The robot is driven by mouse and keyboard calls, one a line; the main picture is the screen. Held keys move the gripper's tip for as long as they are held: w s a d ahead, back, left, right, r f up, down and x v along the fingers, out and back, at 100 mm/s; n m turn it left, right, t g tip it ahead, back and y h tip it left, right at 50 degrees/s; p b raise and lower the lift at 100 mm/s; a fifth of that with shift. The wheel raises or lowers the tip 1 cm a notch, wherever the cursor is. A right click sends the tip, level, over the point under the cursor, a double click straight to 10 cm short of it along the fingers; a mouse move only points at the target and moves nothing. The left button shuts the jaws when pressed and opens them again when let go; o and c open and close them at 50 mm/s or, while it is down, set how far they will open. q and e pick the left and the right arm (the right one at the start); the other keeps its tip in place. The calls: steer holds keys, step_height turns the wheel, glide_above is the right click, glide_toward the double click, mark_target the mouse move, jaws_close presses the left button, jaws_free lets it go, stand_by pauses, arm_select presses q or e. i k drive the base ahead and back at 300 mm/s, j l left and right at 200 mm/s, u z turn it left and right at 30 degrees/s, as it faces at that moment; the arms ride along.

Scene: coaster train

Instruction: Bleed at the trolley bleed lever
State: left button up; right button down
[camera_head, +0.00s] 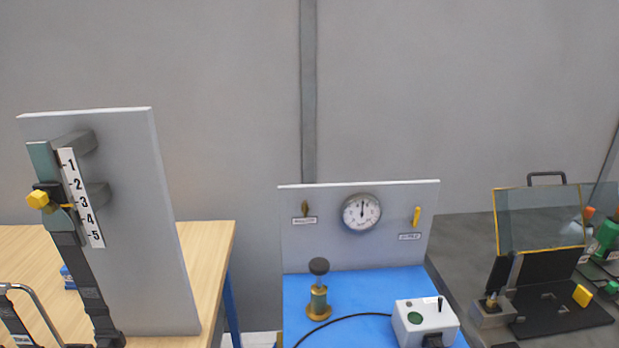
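A grey upright panel (330,249) stands at the back of the blue-topped trolley (380,280). It carries a round white gauge (361,212) with its needle pointing about straight up. A yellow lever (416,216) stands nearly upright, tilted slightly, at the panel's right, above a small label. A small brass-coloured lever or knob (305,209) is at its left, above another label. The labels are too small to read, so I cannot tell which is the bleed lever. Neither of my grippers is in view.
On the trolley stand a brass post with a black knob (319,290) and a white box (425,322) with a green button and black cable. At left, a numbered panel (130,220) stands on a wooden table (208,245). At right is a clear-shielded fixture (540,220).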

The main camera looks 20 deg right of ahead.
mark_target(413, 223)
steer(key=z, duration=1.2)
steer(key=i+l, duration=0.1)
steer(key=l, duration=0.35)
steer(key=i+l+z, duration=0.15)
steer(key=l, duration=0.3)
steer(key=i+l, duration=0.1)
steer(key=l, duration=0.35)
steer(key=i+l+z, duration=0.15)
steer(key=l, duration=0.3)
steer(key=k, duration=0.05)
